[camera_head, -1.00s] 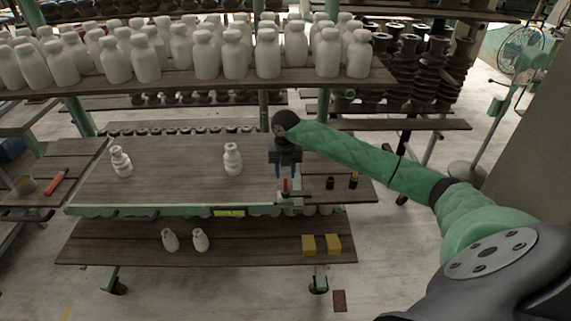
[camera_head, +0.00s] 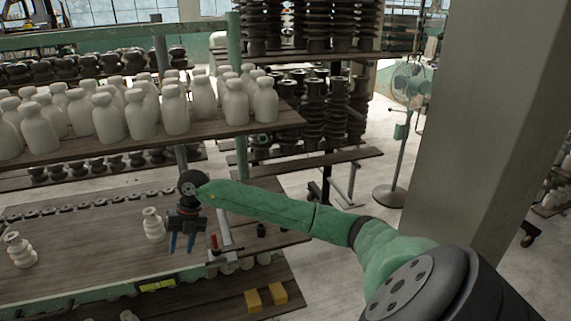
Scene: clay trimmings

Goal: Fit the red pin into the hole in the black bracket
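The red pin (camera_head: 214,241) stands upright, small in view, near the right front of the wooden table. A small dark piece (camera_head: 225,250), perhaps the black bracket, is right beside its lower end. I cannot make out the hole, or whether the pin is in it. My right gripper (camera_head: 182,245) points down just left of the pin. Its two blue-grey fingers are apart with nothing visible between them. My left gripper is not in view.
A small black object (camera_head: 262,230) stands right of the pin. A shelf of white bottles (camera_head: 140,115) hangs behind. Two yellow blocks (camera_head: 265,297) lie on the lower shelf.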

